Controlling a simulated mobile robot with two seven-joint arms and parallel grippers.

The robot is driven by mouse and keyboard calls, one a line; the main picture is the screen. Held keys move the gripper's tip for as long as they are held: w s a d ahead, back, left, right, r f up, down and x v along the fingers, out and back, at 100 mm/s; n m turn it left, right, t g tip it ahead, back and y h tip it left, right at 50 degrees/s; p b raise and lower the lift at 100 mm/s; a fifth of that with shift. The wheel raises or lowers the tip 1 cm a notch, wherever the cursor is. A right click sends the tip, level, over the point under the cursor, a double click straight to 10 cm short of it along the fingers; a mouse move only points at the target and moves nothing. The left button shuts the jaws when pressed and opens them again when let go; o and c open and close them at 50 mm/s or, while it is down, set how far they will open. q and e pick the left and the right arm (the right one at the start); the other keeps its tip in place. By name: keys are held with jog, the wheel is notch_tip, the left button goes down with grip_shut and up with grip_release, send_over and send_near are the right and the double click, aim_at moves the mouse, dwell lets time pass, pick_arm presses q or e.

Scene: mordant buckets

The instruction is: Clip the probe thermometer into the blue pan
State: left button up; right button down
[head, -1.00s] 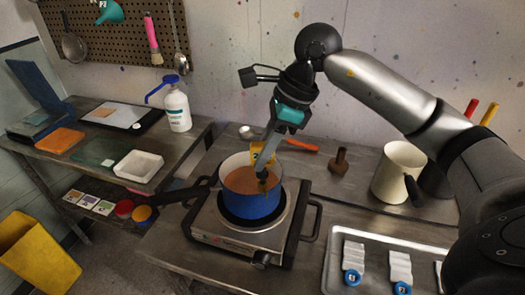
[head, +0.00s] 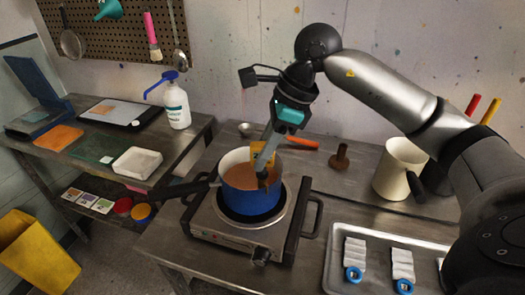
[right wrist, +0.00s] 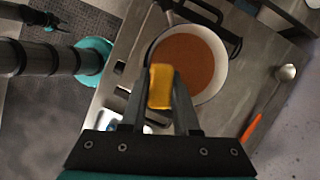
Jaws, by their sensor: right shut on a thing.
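The blue pan (head: 250,202) sits on the hot plate and holds orange-brown liquid; its pale inside shows in the right wrist view (right wrist: 216,62). My right gripper (head: 264,178) reaches down over the pan from behind and is shut on the yellow probe thermometer (head: 258,149). In the right wrist view the yellow body (right wrist: 160,86) lies between the fingertips, overlapping the pan's near rim. I cannot tell whether it touches the rim. The probe's lower part is hidden. My left gripper does not show in the head view.
The hot plate (head: 208,221) carries the pan, whose dark handle (head: 182,190) points left. A spoon with an orange handle (head: 302,143) lies behind. A brown stamp-like piece (head: 340,157), a cream jug (head: 393,170) and a metal tray (head: 375,232) stand to the right.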

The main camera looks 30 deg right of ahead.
jog(key=c, duration=0.6)
grip_release()
jog(key=p+v, duration=0.1)
jog(key=v, duration=1.4)
jog(key=shift+d+p, duration=0.1)
jog(key=shift+p, duration=0.2)
jog(key=shift+s, duration=0.1)
